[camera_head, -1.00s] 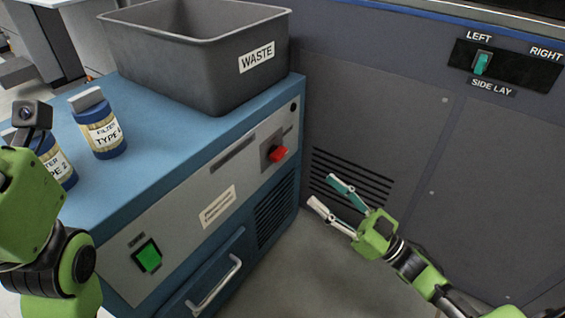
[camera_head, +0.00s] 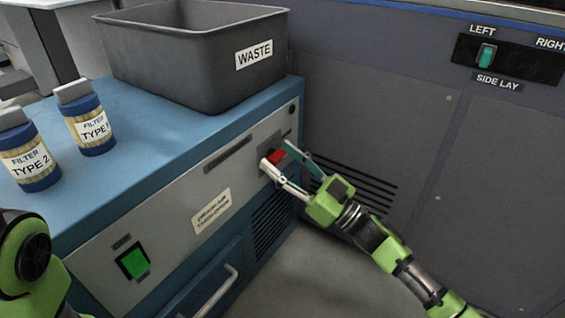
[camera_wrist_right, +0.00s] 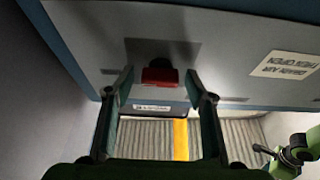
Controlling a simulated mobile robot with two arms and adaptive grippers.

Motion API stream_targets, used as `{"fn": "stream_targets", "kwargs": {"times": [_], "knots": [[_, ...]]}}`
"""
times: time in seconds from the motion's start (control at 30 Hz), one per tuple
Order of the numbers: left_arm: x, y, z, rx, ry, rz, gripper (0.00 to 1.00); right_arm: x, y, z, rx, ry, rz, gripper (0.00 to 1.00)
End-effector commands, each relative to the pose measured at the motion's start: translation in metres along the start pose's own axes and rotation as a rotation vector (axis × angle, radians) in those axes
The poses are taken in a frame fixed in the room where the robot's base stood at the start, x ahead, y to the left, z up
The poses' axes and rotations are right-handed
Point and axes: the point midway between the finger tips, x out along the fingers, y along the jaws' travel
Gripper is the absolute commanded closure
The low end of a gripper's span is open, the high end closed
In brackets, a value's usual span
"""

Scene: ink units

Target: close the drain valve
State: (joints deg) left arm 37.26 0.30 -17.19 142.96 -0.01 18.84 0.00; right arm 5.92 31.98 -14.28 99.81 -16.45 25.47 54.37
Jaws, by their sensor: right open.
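The drain valve appears to be the red handle (camera_head: 276,157) on a dark plate on the front panel of the blue unit. In the right wrist view the red handle (camera_wrist_right: 160,77) lies ahead of my fingertips, roughly midway between them. My right gripper (camera_head: 275,154) is open, with one finger on each side of the handle in the head view. I cannot tell whether either finger touches it. In the right wrist view my right gripper (camera_wrist_right: 160,90) shows both fingers spread. Part of my left arm shows at the lower left of the head view, but its gripper is out of frame.
A grey WASTE bin (camera_head: 170,60) stands on the blue unit (camera_head: 150,155). Two filter jars, TYPE 1 (camera_head: 91,130) and TYPE 2 (camera_head: 30,165), stand at its left. A green switch (camera_head: 134,262) is on the front panel. A dark machine wall (camera_head: 400,130) stands at right.

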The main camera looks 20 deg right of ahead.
Motion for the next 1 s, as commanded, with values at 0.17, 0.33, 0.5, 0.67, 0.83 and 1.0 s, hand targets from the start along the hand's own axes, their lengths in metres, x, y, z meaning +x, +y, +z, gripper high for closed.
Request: {"fn": "stream_targets", "kwargs": {"times": [0.17, 0.33, 0.5, 0.67, 0.83, 1.0], "knots": [[0.000, 0.000, 0.000, 0.000, 0.000, 0.000, 0.43, 0.000, 0.000, 0.000, 0.000, 0.000, 0.000, 0.50], [0.000, 0.000, 0.000, 0.000, 0.000, 0.000, 0.43, 0.000, 0.000, 0.000, 0.000, 0.000, 0.000, 0.88], [0.000, 0.000, 0.000, 0.000, 0.000, 0.000, 0.43, 0.000, 0.000, 0.000, -0.002, 0.000, -0.001, 0.88], [0.002, 0.000, 0.001, -0.001, 0.001, 0.000, 0.43, 0.000, 0.001, 0.000, -0.025, -0.002, -0.009, 0.88], [0.004, -0.002, 0.004, -0.002, -0.005, -0.005, 0.43, 0.000, 0.001, -0.001, -0.094, -0.003, -0.037, 0.88], [-0.002, -0.005, 0.014, -0.006, -0.033, -0.016, 0.43, 0.001, 0.001, -0.002, -0.210, -0.003, -0.086, 0.88]]}}
